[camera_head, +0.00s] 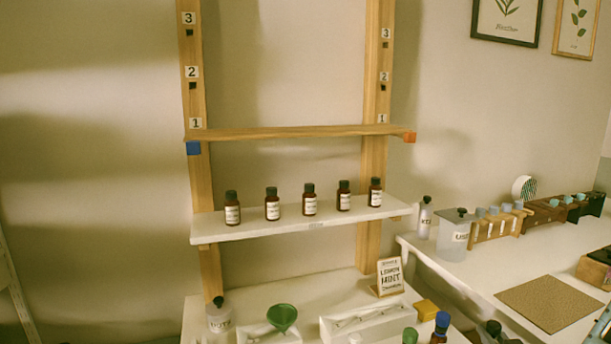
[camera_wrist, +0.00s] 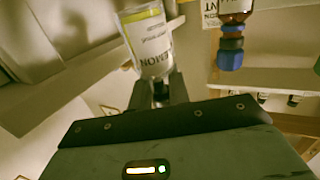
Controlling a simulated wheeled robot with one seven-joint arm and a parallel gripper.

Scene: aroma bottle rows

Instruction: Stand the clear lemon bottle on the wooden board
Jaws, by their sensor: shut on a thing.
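The clear lemon bottle (camera_wrist: 148,42) shows in the wrist view with a white label reading LEMON, upside down in that picture. My gripper (camera_wrist: 160,90) is shut on its dark cap or neck; the exact grip is partly hidden by the fingers. A wooden board (camera_head: 290,132) spans the two uprights at the level marked 1 in the head view, with a blue left end and an orange right end. Its top looks bare. I cannot make out my gripper or the lemon bottle in the head view.
Several brown bottles stand in a row on the white shelf (camera_head: 350,215) below the board. A brown bottle with a blue cap (camera_wrist: 231,50) is beside the lemon bottle in the wrist view. A green funnel (camera_head: 282,316) and sign (camera_head: 390,276) stand on the lower table.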

